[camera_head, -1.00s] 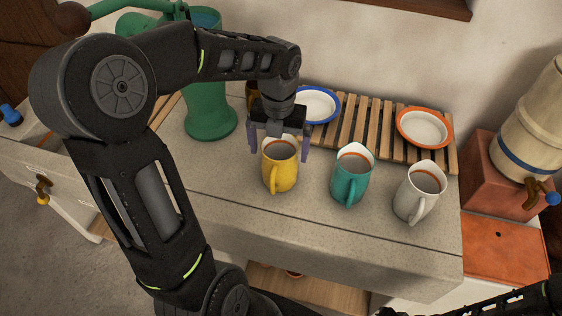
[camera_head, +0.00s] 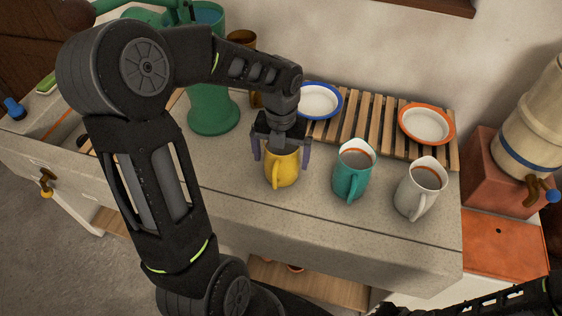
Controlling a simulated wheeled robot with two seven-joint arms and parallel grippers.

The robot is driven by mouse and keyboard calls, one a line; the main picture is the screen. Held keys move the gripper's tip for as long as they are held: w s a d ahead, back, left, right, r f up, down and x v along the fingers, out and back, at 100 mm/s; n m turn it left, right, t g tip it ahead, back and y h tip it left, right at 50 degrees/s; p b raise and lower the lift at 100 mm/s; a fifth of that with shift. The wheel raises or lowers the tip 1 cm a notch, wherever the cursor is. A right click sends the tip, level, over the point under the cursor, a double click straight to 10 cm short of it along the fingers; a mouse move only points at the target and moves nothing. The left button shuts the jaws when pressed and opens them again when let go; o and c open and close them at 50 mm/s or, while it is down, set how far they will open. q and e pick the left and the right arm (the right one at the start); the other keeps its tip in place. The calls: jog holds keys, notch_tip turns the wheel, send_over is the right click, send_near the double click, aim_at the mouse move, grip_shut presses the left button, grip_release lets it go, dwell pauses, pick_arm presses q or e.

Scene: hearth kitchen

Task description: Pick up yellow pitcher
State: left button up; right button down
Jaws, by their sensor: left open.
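The yellow pitcher (camera_head: 283,170) stands upright on the grey counter, with its handle towards the front. My left gripper (camera_head: 280,155) is open above and around it, with one purple-grey finger on each side of its upper part. The gripper's body hides part of the pitcher's rim. I cannot tell whether the fingers touch it. Only a piece of my right arm shows at the bottom right; its gripper is out of view.
A teal pitcher (camera_head: 351,175) and a white pitcher (camera_head: 420,188) stand to the right. Behind them a wooden slatted rack (camera_head: 362,121) holds a blue-rimmed bowl (camera_head: 320,101) and an orange-rimmed bowl (camera_head: 426,125). A green pump (camera_head: 213,112) stands behind my left arm.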

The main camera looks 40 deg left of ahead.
pick_arm(q)
jog(key=shift+f, duration=1.55)
jog(key=c, duration=1.5)
